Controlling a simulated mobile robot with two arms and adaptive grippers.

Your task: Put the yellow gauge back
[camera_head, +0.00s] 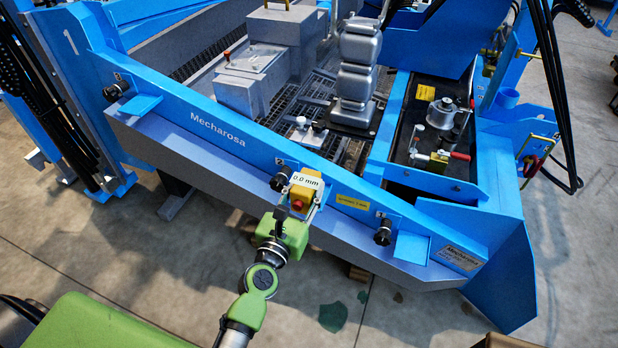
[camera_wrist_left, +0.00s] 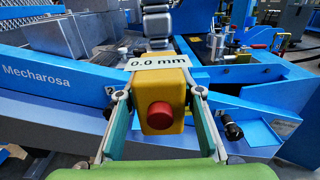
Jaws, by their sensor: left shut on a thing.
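The yellow gauge (camera_head: 299,196) is a small yellow block with a red button and a white "0.0 mm" label. It is at the front beam of the blue machine frame (camera_head: 240,143). In the left wrist view the gauge (camera_wrist_left: 163,92) fills the middle, red button facing the camera. My left gripper (camera_head: 297,206) is shut on the gauge, one finger on each side; the fingers also show in the left wrist view (camera_wrist_left: 160,105). The back of the gauge is hidden, so I cannot tell whether it touches the beam. My right gripper is not in view.
Black knobs sit on the beam left (camera_head: 280,178) and right (camera_head: 383,232) of the gauge. A yellow label (camera_head: 353,202) is beside it. Grey stacked blocks (camera_head: 357,75) and a red-handled clamp (camera_head: 440,158) stand behind. Open concrete floor (camera_head: 130,260) lies in front.

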